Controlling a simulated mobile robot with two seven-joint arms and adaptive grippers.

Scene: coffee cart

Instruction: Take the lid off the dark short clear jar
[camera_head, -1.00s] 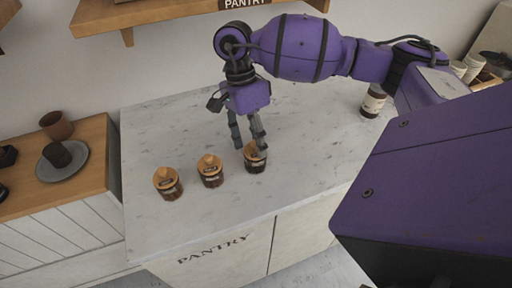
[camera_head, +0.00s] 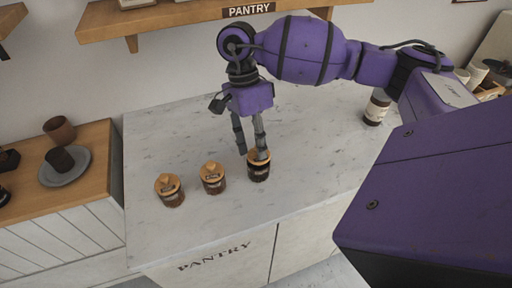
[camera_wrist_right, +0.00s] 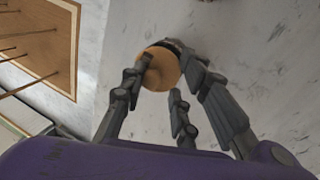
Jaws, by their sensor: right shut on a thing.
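The dark short clear jar (camera_head: 259,173) is the rightmost of three short jars on the marble counter. It holds very dark contents and stands upright. Its round wooden lid (camera_wrist_right: 161,70) shows among the fingers in the right wrist view, and it appears to sit on the jar in the head view. My right gripper (camera_head: 251,153) reaches down over the jar and is shut on the lid, its fingers partly covering it. My left gripper is not in view.
Two similar wooden-lidded jars, a middle one (camera_head: 212,178) and a left one (camera_head: 169,190), stand close to the left. A taller bottle (camera_head: 376,107) stands at the back right. The marble counter (camera_head: 185,130) is clear behind the jars. A wooden shelf (camera_head: 180,22) hangs above.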

